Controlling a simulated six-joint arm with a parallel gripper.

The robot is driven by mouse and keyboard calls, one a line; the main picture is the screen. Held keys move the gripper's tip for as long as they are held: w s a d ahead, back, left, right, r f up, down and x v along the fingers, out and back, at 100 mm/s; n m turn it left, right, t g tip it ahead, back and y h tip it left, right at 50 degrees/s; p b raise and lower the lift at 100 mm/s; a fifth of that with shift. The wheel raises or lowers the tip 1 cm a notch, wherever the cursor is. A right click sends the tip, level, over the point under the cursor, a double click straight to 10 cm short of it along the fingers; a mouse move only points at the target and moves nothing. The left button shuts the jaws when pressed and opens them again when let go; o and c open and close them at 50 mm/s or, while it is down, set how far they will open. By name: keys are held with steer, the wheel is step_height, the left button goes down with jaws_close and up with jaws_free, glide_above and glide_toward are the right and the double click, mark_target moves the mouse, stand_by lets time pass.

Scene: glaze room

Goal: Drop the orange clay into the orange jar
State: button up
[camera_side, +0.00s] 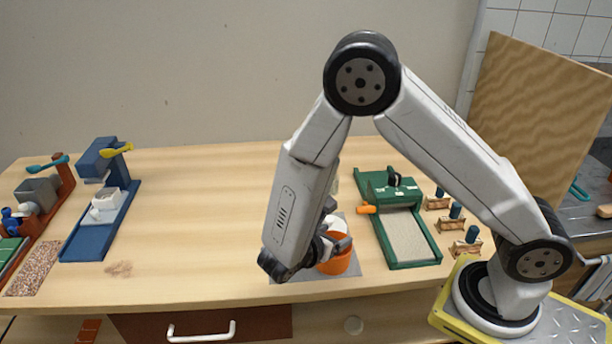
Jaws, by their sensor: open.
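The orange jar (337,265) stands on a grey mat (351,274) near the front of the table, right of the picture's middle. My gripper (338,243) is open at the jar's mouth, in front of or over its rim; I cannot tell whether the fingers reach inside. I cannot make out the orange clay; the inside of the jar is hidden by my gripper. A small orange piece (365,210) sticks out from the left side of the green device and looks like a knob or handle.
A white round thing (336,223) shows just behind my gripper. The green device (408,236) and several wooden blocks with blue knobs (455,211) stand to the right. A blue press (103,210) stands at the left. The table (205,220) between is clear.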

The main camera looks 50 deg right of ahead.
steer(key=v, duration=0.6)
steer(key=shift+a+r, duration=0.2)
steer(key=shift+a, duration=0.15)
steer(key=s+d+r+m+t+y, duration=0.2)
steer(key=s+d+r+m+y, duration=0.1)
steer(key=m+y, duration=1)
steer(key=d+r+m, duration=0.1)
steer(key=d+m, duration=0.1)
steer(key=m, duration=0.3)
steer(key=shift+s+d+t+y, duration=0.25)
steer(key=shift+d+t+y, duration=0.05)
steer(key=shift+d, duration=0.1)
